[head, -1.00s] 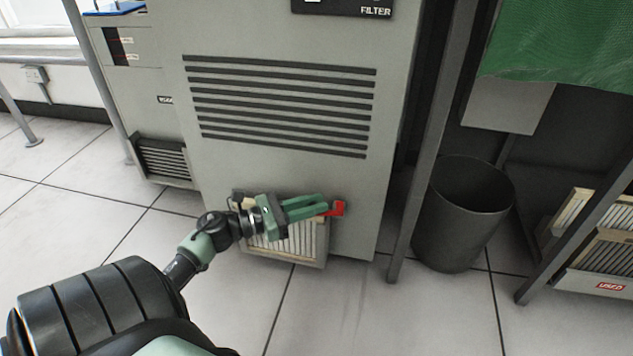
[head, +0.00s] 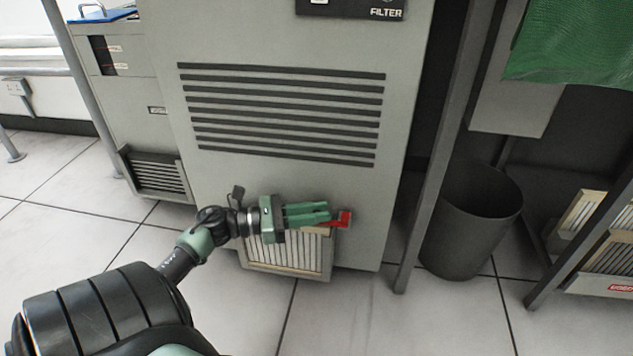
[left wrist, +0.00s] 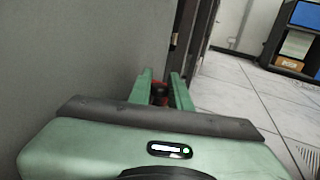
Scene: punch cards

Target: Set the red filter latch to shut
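The red filter latch (head: 344,219) is low on the front of the grey cabinet (head: 290,185), at the upper right corner of a pleated filter (head: 290,252). My left gripper (head: 331,212) is at the latch, its green fingers pointing right along the cabinet front and hiding part of it. In the left wrist view a red piece (left wrist: 160,92) shows between the two fingertips (left wrist: 161,80), with little gap to either side. Whether they grip it or only surround it cannot be told. My right gripper is out of view.
A dark waste bin (head: 472,220) stands right of the cabinet behind a grey post (head: 436,150). Used filters sit in a tray (head: 605,285) at the far right. A smaller grey unit (head: 130,105) is at the left. The tiled floor in front is clear.

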